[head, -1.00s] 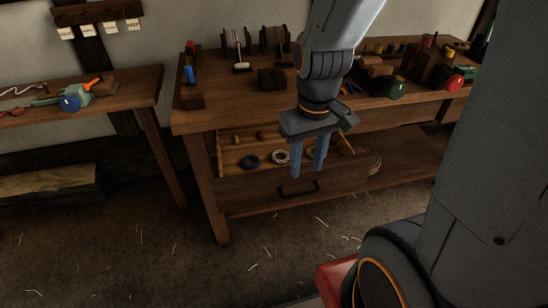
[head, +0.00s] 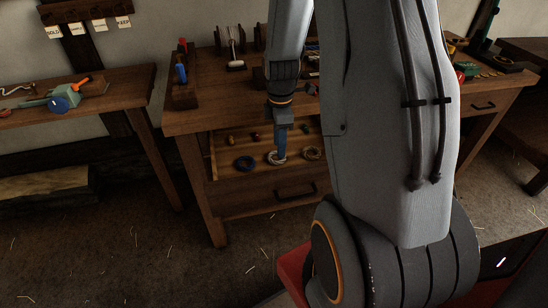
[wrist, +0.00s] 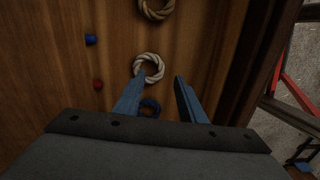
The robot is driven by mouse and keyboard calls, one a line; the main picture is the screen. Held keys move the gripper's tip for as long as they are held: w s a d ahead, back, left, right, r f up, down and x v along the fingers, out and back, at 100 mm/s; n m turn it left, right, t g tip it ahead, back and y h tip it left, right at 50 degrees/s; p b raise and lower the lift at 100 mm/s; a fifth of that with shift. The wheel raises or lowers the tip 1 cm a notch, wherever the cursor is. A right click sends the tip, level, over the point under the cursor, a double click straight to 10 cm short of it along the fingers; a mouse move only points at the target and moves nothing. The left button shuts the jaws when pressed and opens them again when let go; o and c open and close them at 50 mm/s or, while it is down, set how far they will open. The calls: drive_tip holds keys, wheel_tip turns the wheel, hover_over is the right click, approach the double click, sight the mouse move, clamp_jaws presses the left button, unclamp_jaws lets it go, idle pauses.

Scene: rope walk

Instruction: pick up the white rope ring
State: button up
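The white rope ring (head: 271,160) lies in the open drawer (head: 228,175) of the middle bench, between a blue ring and a tan ring. In the wrist view the white ring (wrist: 148,81) shows just ahead of the fingers, nearer the left fingertip, which seems to overlap its lower left edge. My gripper (head: 281,157) points down at the drawer and covers part of the ring in the head view. In the wrist view my gripper (wrist: 158,78) is open, with nothing held between the blue fingers. I cannot tell whether a finger touches the ring.
The blue ring (head: 244,163) lies left and the tan ring (head: 312,153) right of the white one. A blue spool (wrist: 91,40) and a red one (wrist: 98,85) lie in the drawer. The drawer front has a dark handle (head: 295,194). The bench top (head: 205,120) overhangs behind.

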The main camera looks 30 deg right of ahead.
sight(278, 161)
drive_tip(key=shift+a+f+p, duration=0.2)
drive_tip(key=shift+f+p, duration=0.25)
drive_tip(key=shift+f, duration=2.45)
clamp_jaws()
